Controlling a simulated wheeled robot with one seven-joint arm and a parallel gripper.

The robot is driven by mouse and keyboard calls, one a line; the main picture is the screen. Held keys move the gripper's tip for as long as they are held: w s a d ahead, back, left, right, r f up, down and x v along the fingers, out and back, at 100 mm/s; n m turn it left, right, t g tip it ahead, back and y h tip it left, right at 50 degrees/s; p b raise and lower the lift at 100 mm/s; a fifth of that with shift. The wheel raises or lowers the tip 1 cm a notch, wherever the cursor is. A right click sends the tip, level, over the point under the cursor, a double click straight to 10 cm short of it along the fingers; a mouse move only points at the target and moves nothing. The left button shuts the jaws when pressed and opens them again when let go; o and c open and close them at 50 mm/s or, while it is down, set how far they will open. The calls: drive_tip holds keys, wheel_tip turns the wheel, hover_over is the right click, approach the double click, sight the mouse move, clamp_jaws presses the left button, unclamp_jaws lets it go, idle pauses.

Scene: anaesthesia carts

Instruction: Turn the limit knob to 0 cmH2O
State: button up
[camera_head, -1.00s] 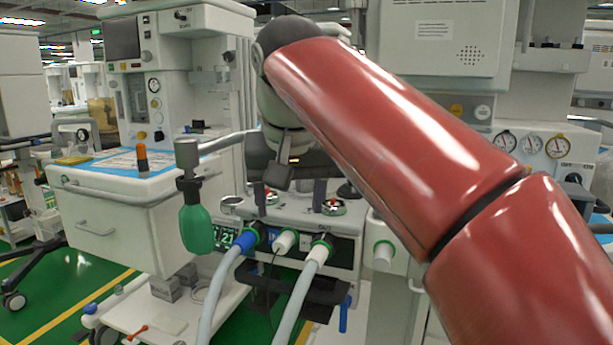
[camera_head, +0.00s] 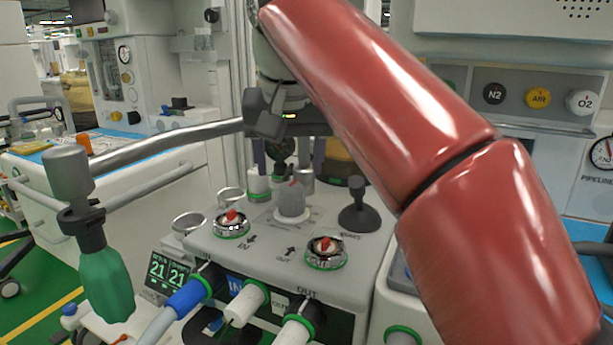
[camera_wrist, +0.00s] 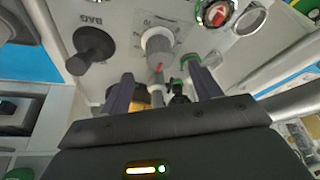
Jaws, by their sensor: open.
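The limit knob (camera_head: 291,200) is a light grey ribbed knob with a red pointer mark, standing on the white top panel of the machine. In the wrist view the knob (camera_wrist: 158,45) sits ahead of and roughly between my fingers, with its red mark on the side toward me and part of a printed scale beside it. The scale is too small to read surely. My gripper (camera_wrist: 163,88) is open, with two dark purple fingers spread apart and nothing held. In the head view my gripper (camera_head: 288,158) hangs just behind and above the knob, partly hidden by my arm.
A black bag lever (camera_head: 358,207) stands right of the knob. Two round valves with red indicators, one left (camera_head: 232,223) and one right (camera_head: 326,252), flank it in front. A metal rail with a green bag (camera_head: 105,284) extends left. Hoses leave the front.

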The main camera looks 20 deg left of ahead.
sight(291, 187)
drive_tip(key=b+x, duration=0.1)
drive_tip(key=x, duration=0.3)
drive_tip(key=b+x, duration=0.2)
drive_tip(key=x, duration=0.2)
drive_tip(key=shift+w+r, duration=0.1)
drive_tip(key=shift+w, duration=0.15)
drive_tip(key=c, duration=1)
